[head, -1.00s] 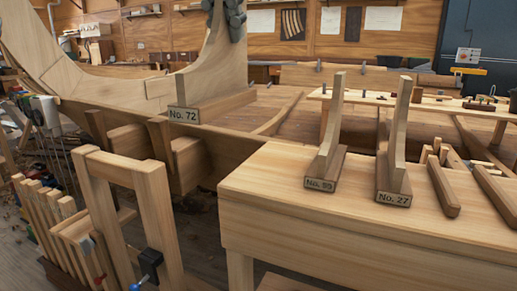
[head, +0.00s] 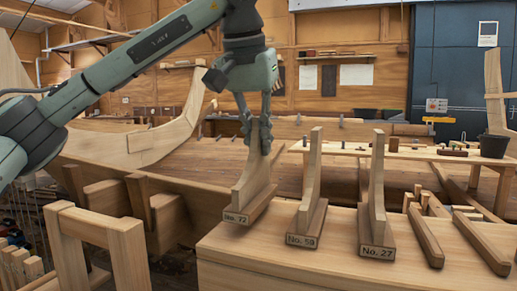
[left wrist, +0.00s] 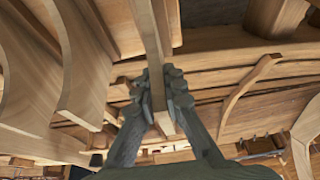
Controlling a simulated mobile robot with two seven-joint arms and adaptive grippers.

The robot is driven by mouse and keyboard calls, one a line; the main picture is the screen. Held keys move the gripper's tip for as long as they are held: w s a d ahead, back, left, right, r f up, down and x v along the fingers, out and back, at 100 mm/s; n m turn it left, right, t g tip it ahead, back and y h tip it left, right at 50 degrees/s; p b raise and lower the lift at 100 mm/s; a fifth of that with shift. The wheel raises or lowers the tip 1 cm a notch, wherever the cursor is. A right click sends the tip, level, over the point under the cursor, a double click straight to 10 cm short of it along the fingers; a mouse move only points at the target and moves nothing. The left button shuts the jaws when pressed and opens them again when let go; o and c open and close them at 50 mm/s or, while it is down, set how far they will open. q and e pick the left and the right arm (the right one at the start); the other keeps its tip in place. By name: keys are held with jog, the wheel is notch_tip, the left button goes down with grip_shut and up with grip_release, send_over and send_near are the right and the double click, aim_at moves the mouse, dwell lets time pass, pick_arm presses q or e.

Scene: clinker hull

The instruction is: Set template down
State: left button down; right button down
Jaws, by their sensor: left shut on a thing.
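The wooden template marked No. 72 (head: 253,181) has a curved upright on a flat base. My left gripper (head: 257,137) comes down from above and is shut on the top of its upright. The template is upright, at the left end of the workbench (head: 300,262); I cannot tell whether its base touches the bench top. In the left wrist view my left gripper (left wrist: 158,100) closes around the upright (left wrist: 148,35). My right gripper is not in view.
A similar template (head: 309,190), apparently No. 59, stands just right of No. 72. Template No. 27 (head: 377,195) stands further right, then wooden pieces (head: 425,235) lie on the bench. A wooden frame (head: 100,228) stands at the front left. The bench front is clear.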

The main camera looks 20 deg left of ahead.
aim_at(251, 178)
pick_arm(q)
jog(key=shift+f, duration=0.75)
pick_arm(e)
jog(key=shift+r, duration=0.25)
pick_arm(q)
jog(key=shift+f, duration=0.1)
jog(key=c, duration=1.6)
grip_release()
